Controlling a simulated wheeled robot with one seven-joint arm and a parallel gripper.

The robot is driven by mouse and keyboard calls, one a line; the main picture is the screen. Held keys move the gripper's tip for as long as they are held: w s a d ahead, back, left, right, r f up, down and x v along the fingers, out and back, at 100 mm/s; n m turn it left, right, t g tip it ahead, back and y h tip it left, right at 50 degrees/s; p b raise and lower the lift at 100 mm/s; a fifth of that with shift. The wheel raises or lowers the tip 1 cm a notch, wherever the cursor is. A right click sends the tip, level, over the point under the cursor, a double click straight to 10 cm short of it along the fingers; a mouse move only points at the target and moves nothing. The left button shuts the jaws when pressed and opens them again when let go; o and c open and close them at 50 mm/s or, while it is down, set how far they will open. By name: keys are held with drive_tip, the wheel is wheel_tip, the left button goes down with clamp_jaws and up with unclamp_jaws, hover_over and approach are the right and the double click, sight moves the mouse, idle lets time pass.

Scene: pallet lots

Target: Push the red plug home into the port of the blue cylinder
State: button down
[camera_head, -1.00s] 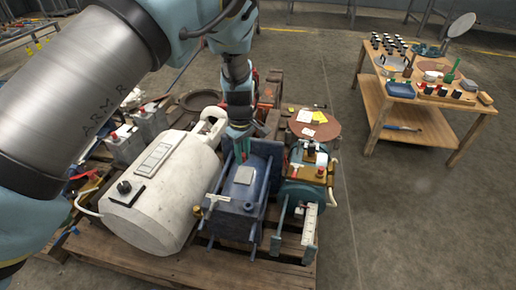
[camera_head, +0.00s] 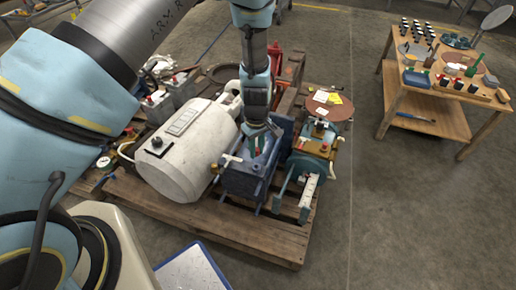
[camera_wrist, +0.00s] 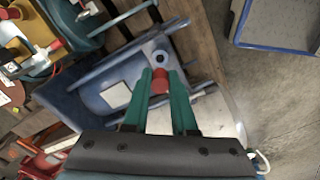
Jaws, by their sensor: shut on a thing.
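The blue cylinder (camera_head: 247,180) lies on the pallet between the white tank and a teal machine. In the wrist view its blue body (camera_wrist: 92,78) shows behind the fingers, with a pale plate on it. A round, dark-centred port (camera_wrist: 161,57) shows on its end block. My gripper (camera_wrist: 160,77) has its green fingers shut on the red plug (camera_wrist: 160,83). The plug is close to the port in the picture; I cannot tell how much gap is between them. In the head view my gripper (camera_head: 256,146) is over the cylinder's far part, and the plug cannot be made out.
The white tank (camera_head: 180,150) stands close on the left and the teal machine (camera_head: 312,165) close on the right. All sit on a wooden pallet (camera_head: 250,228). A wooden table (camera_head: 440,110) with small parts stands at the right. Open floor lies between.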

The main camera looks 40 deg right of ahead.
sight(255, 169)
drive_tip(key=shift+f+b, duration=2.25)
drive_tip(key=shift+f, duration=0.65)
drive_tip(key=shift+p, duration=0.5)
drive_tip(key=shift+f+b, duration=0.85)
drive_tip(key=shift+f, duration=0.25)
idle(0.4)
drive_tip(key=c, duration=0.6)
unclamp_jaws()
drive_tip(key=shift+a+f, duration=0.1)
drive_tip(key=shift+a, duration=0.05)
drive_tip(key=shift+c, duration=0.2)
drive_tip(key=shift+o, duration=0.2)
drive_tip(key=shift+a, duration=0.1)
drive_tip(key=shift+w+a, duration=0.1)
drive_tip(key=shift+w+r, duration=0.1)
drive_tip(key=shift+r, duration=0.35)
drive_tip(key=r, duration=0.4)
drive_tip(key=r+p, duration=0.1)
drive_tip(key=r, duration=0.2)
drive_tip(key=d+r, duration=0.1)
drive_tip(key=r, duration=0.3)
drive_tip(key=shift+s+d+r, duration=0.1)
drive_tip(key=shift+s+r, duration=0.1)
drive_tip(key=shift+r, duration=0.15)
